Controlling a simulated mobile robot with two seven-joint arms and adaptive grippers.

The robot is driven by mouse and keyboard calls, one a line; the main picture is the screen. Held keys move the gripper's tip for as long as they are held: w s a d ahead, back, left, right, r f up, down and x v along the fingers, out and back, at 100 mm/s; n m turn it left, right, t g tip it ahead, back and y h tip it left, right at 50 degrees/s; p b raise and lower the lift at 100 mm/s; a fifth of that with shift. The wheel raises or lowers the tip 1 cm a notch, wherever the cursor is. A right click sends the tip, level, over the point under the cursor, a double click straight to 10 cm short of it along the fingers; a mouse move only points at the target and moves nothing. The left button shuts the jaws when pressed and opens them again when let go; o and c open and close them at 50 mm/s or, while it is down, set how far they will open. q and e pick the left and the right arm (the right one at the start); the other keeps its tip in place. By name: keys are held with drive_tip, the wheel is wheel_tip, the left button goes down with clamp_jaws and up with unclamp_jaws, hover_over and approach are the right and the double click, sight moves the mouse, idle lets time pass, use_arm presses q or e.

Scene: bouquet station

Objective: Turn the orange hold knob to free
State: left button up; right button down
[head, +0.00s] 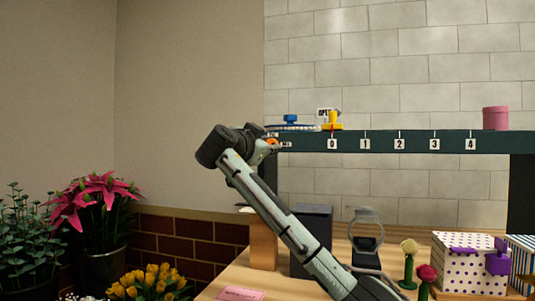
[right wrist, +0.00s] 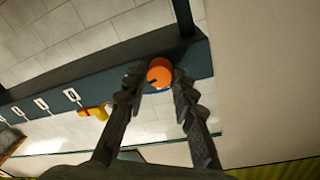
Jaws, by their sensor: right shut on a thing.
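The orange hold knob (head: 273,141) sits on the front of a dark green beam (head: 400,141), near the beam's left end. My right gripper (head: 267,145) reaches up to it and partly covers it in the head view. In the right wrist view the round orange knob (right wrist: 159,74) is between the two dark fingertips of my right gripper (right wrist: 158,84), which is shut on it. A dark mark shows on the knob's face. I cannot read any free or hold label. My left gripper is not in view.
The beam carries number plates 0 to 4, a yellow pointer (head: 334,121), a blue knob (head: 290,119) and a pink pot (head: 495,118). Below are a wooden table, a dark box (head: 311,240) and a dotted box (head: 467,262). Potted flowers (head: 100,200) stand at left.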

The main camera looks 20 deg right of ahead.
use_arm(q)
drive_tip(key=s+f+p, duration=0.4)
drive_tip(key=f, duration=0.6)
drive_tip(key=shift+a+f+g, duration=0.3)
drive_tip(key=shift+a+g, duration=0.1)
use_arm(e)
drive_tip(key=shift+d+f+n+t+y, duration=0.15)
drive_tip(key=shift+n+t, duration=0.1)
drive_tip(key=shift+n, duration=2.5)
drive_tip(key=shift+a+n+t+y, duration=0.1)
drive_tip(key=shift+n+t, duration=0.2)
drive_tip(key=shift+n, duration=2.4)
drive_tip(key=shift+d+f+n+t+y, duration=0.15)
drive_tip(key=shift+n+t, duration=0.1)
drive_tip(key=shift+n, duration=2.5)
drive_tip(key=shift+a, duration=0.15)
drive_tip(key=c, duration=1.2)
unclamp_jaws()
drive_tip(key=shift+s+r, duration=0.1)
drive_tip(key=shift+r, duration=0.05)
